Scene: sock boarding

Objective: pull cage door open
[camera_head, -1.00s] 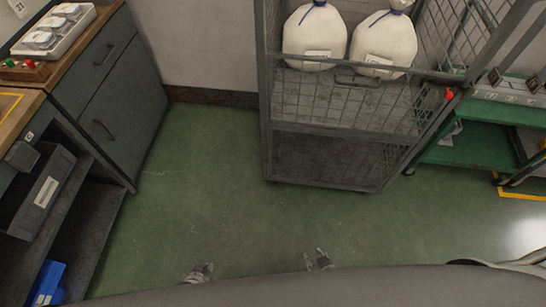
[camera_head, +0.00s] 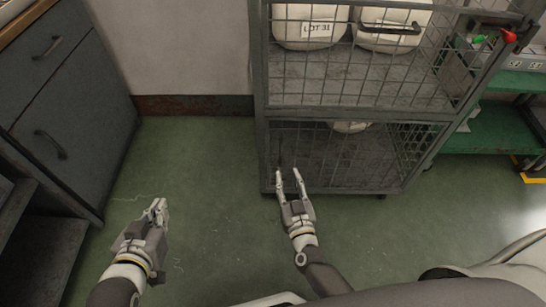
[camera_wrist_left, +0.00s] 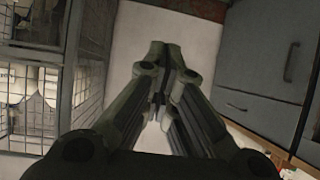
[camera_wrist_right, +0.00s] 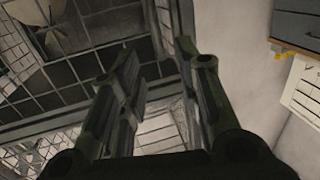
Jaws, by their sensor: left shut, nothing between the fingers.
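The grey wire-mesh cage (camera_head: 262,90) stands ahead of me. Its mesh front door (camera_head: 340,72) appears flush with the frame and carries a dark horizontal handle (camera_head: 390,27) near its top. A red latch knob (camera_head: 508,36) sits at the upper right corner. My right gripper (camera_head: 288,178) is open and empty, below and left of the handle, in front of the cage's lower part as seen from the head. My left gripper (camera_head: 160,206) is shut and empty over the floor, left of the cage. Neither gripper visibly touches the cage.
White containers (camera_head: 310,32) stand inside the upper cage, and another pale object (camera_head: 349,127) shows in the lower part. A grey drawer cabinet (camera_head: 75,110) stands left, a green shelf unit (camera_head: 495,130) right. Green floor (camera_head: 200,180) is free between cabinet and cage.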

